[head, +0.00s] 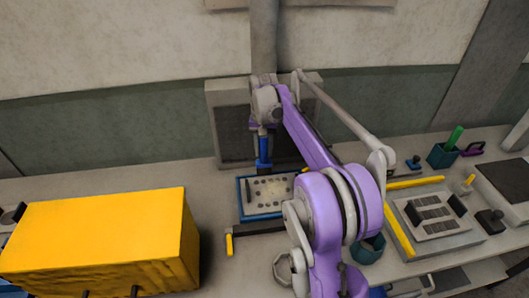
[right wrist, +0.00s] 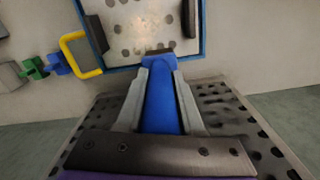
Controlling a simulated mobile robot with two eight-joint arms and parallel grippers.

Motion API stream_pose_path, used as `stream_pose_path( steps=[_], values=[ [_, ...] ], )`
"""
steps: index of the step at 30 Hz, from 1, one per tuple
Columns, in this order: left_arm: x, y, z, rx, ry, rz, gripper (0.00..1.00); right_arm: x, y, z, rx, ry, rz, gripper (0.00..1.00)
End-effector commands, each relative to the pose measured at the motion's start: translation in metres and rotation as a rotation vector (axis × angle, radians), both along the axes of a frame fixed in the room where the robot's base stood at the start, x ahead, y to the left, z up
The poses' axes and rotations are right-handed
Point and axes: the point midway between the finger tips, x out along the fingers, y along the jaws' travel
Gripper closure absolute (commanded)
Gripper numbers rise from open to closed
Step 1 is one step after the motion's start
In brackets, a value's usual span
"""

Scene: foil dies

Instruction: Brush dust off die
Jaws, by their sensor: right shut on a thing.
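The die (head: 268,193) is a pale plate with several dark holes, lying in a blue frame (head: 242,213) on the bench. A lighter dusty patch shows around its middle. In the right wrist view the die (right wrist: 147,32) fills the top, between two dark bars. My right gripper (head: 264,143) is shut on a blue brush (head: 263,155) and holds it upright over the back left part of the die. In the right wrist view the brush (right wrist: 162,105) points toward the near edge of the die, its dark tip close to it; contact cannot be told. My left gripper is not in view.
A large yellow box (head: 100,235) stands at the left. A yellow handle (head: 229,243) with a dark bar is before the frame. At the right are a fixture plate (head: 435,218), yellow bars (head: 398,232) and a teal holder (head: 441,156). A grey panel (head: 232,130) stands behind.

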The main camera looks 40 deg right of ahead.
Motion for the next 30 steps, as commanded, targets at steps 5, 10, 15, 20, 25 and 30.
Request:
stream_pose_path(
  steps=[5, 10, 15, 20, 25, 30],
  values=[
    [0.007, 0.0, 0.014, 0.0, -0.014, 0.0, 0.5, 0.002, 0.002, 0.021, 0.0, -0.003, 0.003, 1.0],
    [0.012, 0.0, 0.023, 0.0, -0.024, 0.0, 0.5, 0.003, 0.003, 0.034, -0.001, -0.002, 0.004, 1.0],
    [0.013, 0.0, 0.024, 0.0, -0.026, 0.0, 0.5, 0.003, 0.004, 0.037, -0.001, -0.001, 0.005, 1.0],
    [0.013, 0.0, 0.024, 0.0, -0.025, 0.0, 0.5, 0.002, 0.003, 0.036, 0.0, 0.0, 0.005, 1.0],
    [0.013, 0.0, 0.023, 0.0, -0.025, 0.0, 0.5, 0.002, 0.003, 0.036, 0.0, 0.0, 0.005, 1.0],
    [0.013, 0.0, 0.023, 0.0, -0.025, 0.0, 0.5, 0.002, 0.004, 0.036, 0.0, 0.0, 0.005, 1.0]
  ],
)
